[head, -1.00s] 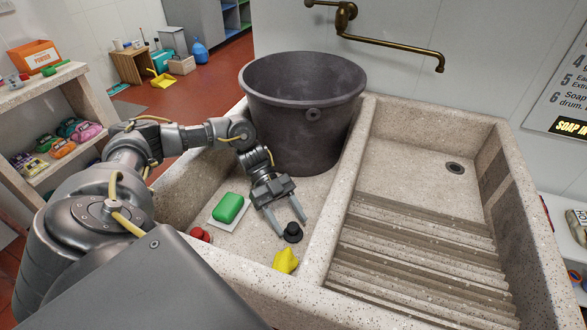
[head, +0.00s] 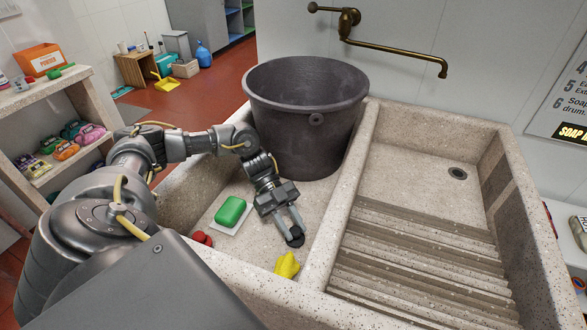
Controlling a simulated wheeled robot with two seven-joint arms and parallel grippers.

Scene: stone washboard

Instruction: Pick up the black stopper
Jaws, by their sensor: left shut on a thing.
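The black stopper (head: 296,240) is small and round, in the left basin of the stone washboard (head: 329,240). My left gripper (head: 291,228) reaches down from the left and is shut on the stopper, with its fingers on either side of the stopper's upper part. The fingers hide some of it. I cannot tell whether its base still touches the basin floor. My right gripper is not in view.
A green soap (head: 230,211) on a white pad, a red object (head: 202,239) and a yellow object (head: 287,265) lie close by. A large dark bucket (head: 305,120) stands behind. A stone divider borders the right, with an empty ribbed basin beyond and a brass tap (head: 395,57) above.

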